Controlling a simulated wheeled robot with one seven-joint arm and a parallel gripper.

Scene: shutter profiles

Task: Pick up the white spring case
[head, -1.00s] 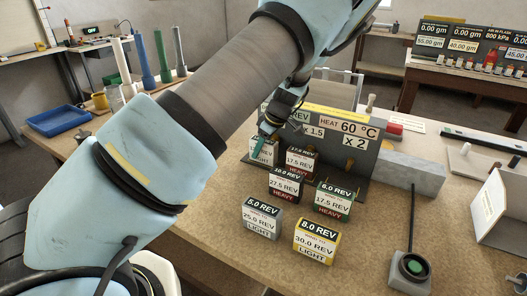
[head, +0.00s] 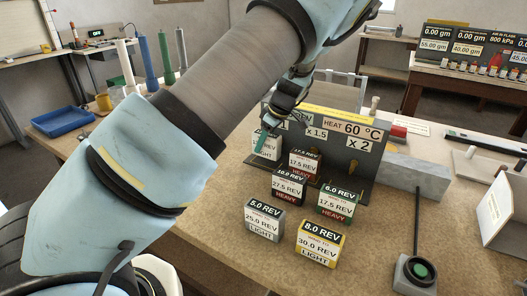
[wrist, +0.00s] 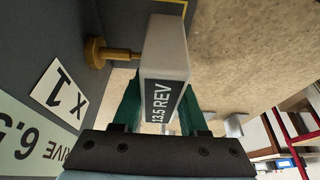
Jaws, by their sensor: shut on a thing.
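The white spring case (head: 266,148) is at the left end of the dark panel (head: 352,165) in the head view, partly hidden by my gripper (head: 263,139). Its lower label reads LIGHT. In the wrist view, the case (wrist: 165,45) is pale grey-white with a dark 13.5 REV label. The green fingers are shut on it, one on each side. A brass peg (wrist: 115,53) stands out from the panel right beside the case; I cannot tell whether they touch.
Several other cases stand close by: a red one (head: 304,165), a black one (head: 289,185), a green one (head: 338,201), a grey one (head: 263,219) and a yellow one (head: 320,243). A push button (head: 417,270) stands at the front right. A grey block (head: 417,183) is right of the panel.

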